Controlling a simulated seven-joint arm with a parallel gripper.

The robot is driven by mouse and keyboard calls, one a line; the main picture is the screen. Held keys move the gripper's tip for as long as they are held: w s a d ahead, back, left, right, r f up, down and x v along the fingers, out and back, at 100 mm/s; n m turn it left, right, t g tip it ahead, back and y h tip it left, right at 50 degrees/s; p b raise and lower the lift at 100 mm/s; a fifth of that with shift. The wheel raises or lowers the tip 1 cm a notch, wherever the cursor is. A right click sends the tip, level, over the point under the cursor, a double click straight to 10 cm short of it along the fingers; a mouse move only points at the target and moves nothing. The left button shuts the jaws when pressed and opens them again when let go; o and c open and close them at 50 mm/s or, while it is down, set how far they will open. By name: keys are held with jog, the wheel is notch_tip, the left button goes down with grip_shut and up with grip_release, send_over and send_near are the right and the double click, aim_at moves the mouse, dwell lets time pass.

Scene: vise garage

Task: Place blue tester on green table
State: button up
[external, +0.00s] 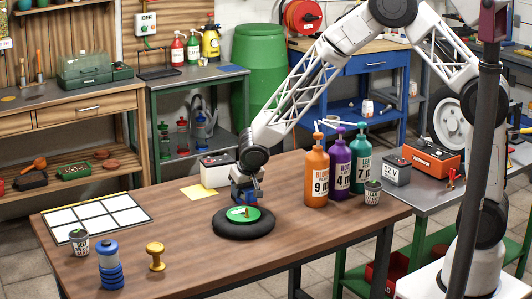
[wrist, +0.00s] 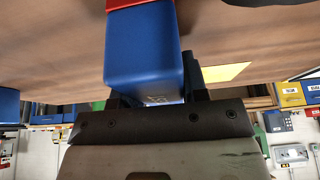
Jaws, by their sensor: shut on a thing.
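My gripper (external: 246,192) is above the black tire with the green disc on the wooden table. In the wrist view, my gripper (wrist: 152,98) is shut on a blue box-shaped thing with a red part at its far end, which I take for the blue tester (wrist: 143,48). Its front face and a small mark show. In the external view it shows only as a small blue patch (external: 243,197) between the fingers, close over the green disc; I cannot tell if it touches. The green table (external: 418,237) with a grey top stands at the right, partly behind the wooden table.
The tire (external: 243,229) lies below my gripper. Orange (external: 316,178), purple (external: 341,174) and teal bottles stand to its right. The green table's top bears a battery (external: 397,170) and a red voltmeter (external: 432,160). A white grid sheet (external: 97,219) and blue cylinder (external: 110,268) are at left.

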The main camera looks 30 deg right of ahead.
jog(key=shift+r, duration=0.1)
jog(key=shift+r, duration=1.45)
jog(key=shift+s+d+r, duration=0.1)
jog(key=shift+s+r, duration=0.05)
jog(key=shift+r, duration=0.15)
jog(key=s+d, duration=0.2)
jog(key=s, duration=0.2)
jog(key=s+d+r, duration=0.1)
jog(key=s+d, duration=0.2)
jog(key=s, duration=0.2)
jog(key=s+d, duration=0.2)
jog(key=s, duration=0.2)
jog(key=shift+s+d+r, duration=0.15)
jog(key=shift+s+d, duration=0.1)
jog(key=shift+s, duration=0.1)
jog(key=shift+w, duration=0.1)
